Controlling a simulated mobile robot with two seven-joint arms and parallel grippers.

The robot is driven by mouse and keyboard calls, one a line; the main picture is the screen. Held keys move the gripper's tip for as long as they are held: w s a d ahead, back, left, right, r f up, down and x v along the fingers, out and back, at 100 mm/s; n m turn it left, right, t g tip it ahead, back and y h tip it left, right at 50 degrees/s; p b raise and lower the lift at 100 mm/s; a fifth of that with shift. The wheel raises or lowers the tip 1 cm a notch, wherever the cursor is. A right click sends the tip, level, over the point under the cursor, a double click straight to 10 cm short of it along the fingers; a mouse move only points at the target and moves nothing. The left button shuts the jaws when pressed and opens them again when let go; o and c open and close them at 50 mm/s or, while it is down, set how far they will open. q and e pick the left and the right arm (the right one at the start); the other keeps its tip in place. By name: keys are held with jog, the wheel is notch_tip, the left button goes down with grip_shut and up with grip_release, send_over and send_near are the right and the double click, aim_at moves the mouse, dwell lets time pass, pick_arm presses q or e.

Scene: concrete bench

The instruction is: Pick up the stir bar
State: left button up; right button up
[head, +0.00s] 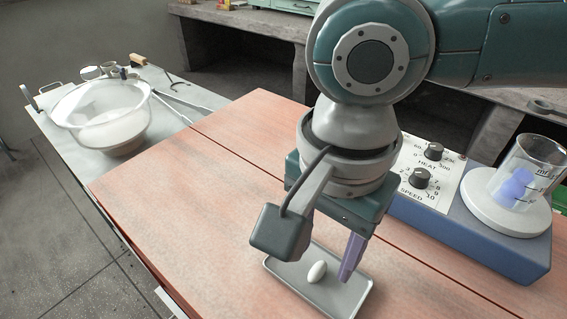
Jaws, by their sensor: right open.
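The stir bar (317,272) is a small white capsule lying in a shallow grey tray (352,306) on the reddish wooden table. My right gripper (346,272) points down above the tray, with its purple finger just right of the stir bar in the picture. The other finger is hidden behind the gripper body and the dark block mounted on it. The gripper is open, and the stir bar lies apart from the visible finger. My left gripper is out of view.
A blue hotplate stirrer (470,243) with two knobs stands at the right. A glass beaker (530,168) with purple contents stands on its round plate. A clear bowl (105,115) and small items sit on a side table at the left. The wooden table's left part is clear.

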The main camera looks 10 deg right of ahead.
aim_at(318, 269)
jog(key=f, duration=0.3)
jog(key=shift+w+a+f, duration=0.1)
jog(key=shift+w+f, duration=0.1)
jog(key=shift+f, duration=0.15)
grip_shut()
